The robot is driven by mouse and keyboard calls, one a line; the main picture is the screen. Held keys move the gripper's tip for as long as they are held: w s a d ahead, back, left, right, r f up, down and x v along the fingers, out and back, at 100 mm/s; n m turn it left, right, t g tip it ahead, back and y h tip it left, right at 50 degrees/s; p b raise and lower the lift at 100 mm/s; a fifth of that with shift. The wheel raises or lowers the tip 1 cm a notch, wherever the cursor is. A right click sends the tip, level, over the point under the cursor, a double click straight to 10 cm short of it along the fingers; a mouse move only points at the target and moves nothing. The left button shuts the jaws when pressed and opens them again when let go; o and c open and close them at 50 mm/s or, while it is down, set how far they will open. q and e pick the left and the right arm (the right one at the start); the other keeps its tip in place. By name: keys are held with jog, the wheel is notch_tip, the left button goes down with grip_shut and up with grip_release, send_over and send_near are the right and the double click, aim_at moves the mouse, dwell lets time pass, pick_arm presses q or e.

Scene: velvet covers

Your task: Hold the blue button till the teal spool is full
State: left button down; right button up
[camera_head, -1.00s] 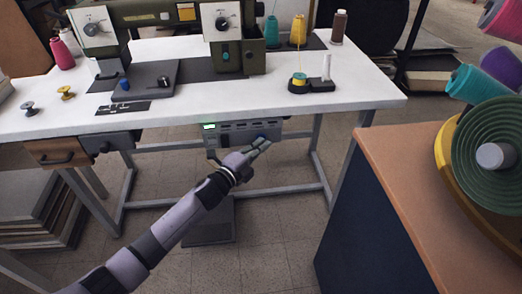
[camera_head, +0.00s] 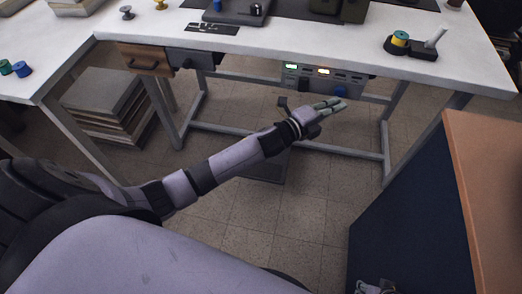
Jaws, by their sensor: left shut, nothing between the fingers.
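The blue button (camera_head: 340,91) is on the front of a grey control box (camera_head: 312,76) under the white table's edge. My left gripper (camera_head: 339,104) is shut and empty, its fingertips just below the button in the picture; I cannot tell whether they touch it. The box shows a green light (camera_head: 291,66) and an orange light (camera_head: 323,71). On the black winder on the table sits a small spool (camera_head: 400,38), yellow with a teal-green part; how full it is I cannot tell. What looks like my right gripper (camera_head: 374,287) is cut off at the bottom edge.
The white table (camera_head: 300,45) carries the sewing machine, mostly out of view above. A wood-topped cabinet (camera_head: 488,190) with dark blue sides stands at the right. A table leg and crossbar lie behind my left gripper. Teal (camera_head: 5,67) and blue (camera_head: 22,69) spools lie on the left table.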

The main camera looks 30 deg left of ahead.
pick_arm(q)
jog(key=s+d+p+v, duration=0.1)
jog(key=d+v, duration=0.1)
jog(key=v, duration=1)
jog(key=s+a+f+n+g+y+p, duration=0.1)
jog(key=s+a+f+n+y+p, duration=0.1)
jog(key=f, duration=0.5)
jog(key=s+a+f+n+g+y+p, duration=0.2)
jog(key=s+a+f+n+p, duration=0.1)
jog(key=f, duration=0.4)
jog(key=s+a+f+n+g+y+p, duration=0.2)
jog(key=s+a+f+n+p, duration=0.1)
jog(key=a+f+n, duration=0.2)
notch_tip(320, 180, down, 3)
jog(key=shift+s+r+n+y, duration=0.1)
jog(key=shift+s+n+y, duration=0.25)
jog(key=shift+n, duration=0.35)
pick_arm(e)
notch_tip(320, 180, up, 9)
jog(key=shift+r, duration=0.15)
jog(key=shift+s, duration=0.1)
